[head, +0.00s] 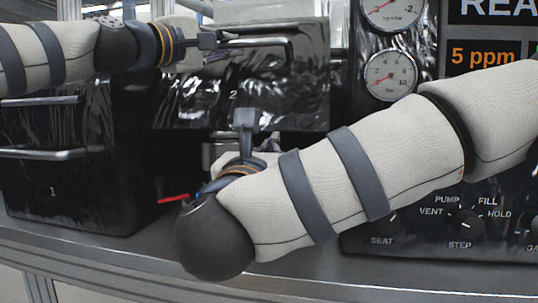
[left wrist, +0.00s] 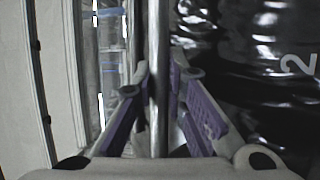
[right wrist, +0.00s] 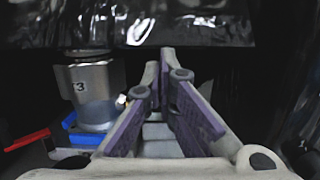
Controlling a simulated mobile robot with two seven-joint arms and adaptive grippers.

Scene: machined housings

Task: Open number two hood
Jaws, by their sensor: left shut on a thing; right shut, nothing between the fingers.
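The number two hood (head: 290,90) is black and glossy, with a "2" on its front; it also shows in the left wrist view (left wrist: 245,70). A dark gap lies under its lower edge. Its metal bar handle (head: 262,41) runs along the top. My left gripper (head: 208,40) is shut on this handle near its left end; in the left wrist view the bar (left wrist: 158,80) passes between the fingers. My right gripper (head: 245,118) is shut and empty in front of the hood's lower edge; its fingertips (right wrist: 167,60) meet in the right wrist view.
A silver housing marked 3 (right wrist: 92,90) stands beyond my right gripper, near blue (right wrist: 85,135) and red (right wrist: 25,140) parts. The black number one box (head: 60,190) with bar handles is at left. Gauges (head: 390,75) and a knob panel (head: 460,225) are at right.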

